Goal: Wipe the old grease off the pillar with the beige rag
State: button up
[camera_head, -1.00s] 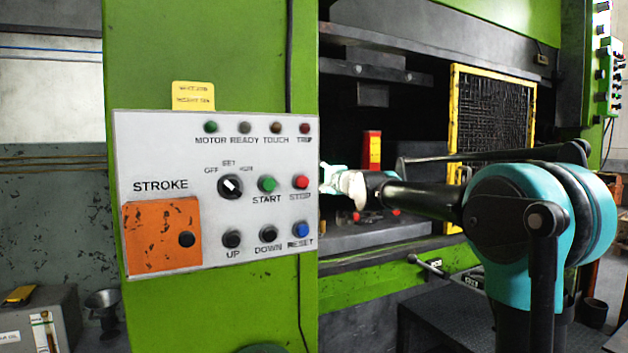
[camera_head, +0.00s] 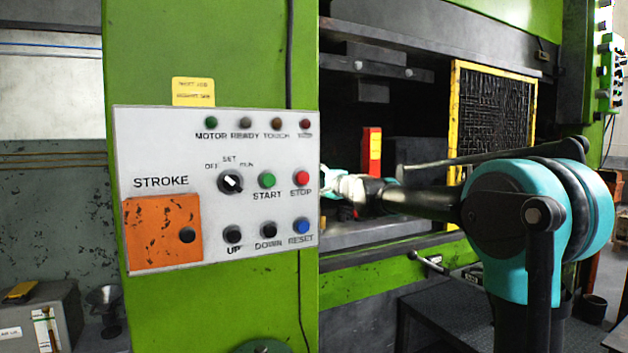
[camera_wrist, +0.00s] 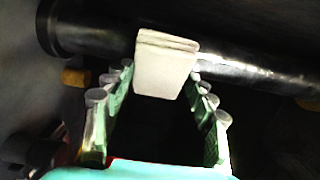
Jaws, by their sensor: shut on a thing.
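The beige rag (camera_wrist: 167,68) is a folded pad between the green fingers of my gripper (camera_wrist: 160,75) in the wrist view. The gripper is shut on it. The rag's far edge overlaps a shiny black round bar (camera_wrist: 235,65), seemingly the pillar, which runs across the wrist view. Rag and bar look in contact or very close; I cannot tell which. I cannot tell grease from the bar's dark sheen. In the head view my gripper (camera_head: 327,183) is mostly hidden behind the control panel's right edge, and I cannot make out the rag there.
A grey control panel (camera_head: 155,150) with buttons and an orange plate is mounted on the green press frame (camera_head: 200,45), close left of my gripper. A yellow-framed mesh guard (camera_head: 455,110) stands right of the press opening. A red and yellow block (camera_head: 372,150) is behind my wrist.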

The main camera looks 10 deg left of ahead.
jog(key=shift+r, duration=0.15)
notch_tip(320, 180, up, 2)
jog(key=shift+r, duration=0.1)
dwell(0.4)
jog(key=shift+d, duration=0.15)
jog(key=d+r+v, duration=0.1)
jog(key=v, duration=1.7)
jog(key=w+r+v, duration=0.1)
jog(key=r+v, duration=0.1)
jog(key=v, duration=1.6)
jog(key=shift+d+r, duration=0.25)
jog(key=shift+d, duration=0.4)
jog(key=shift+s, duration=0.1)
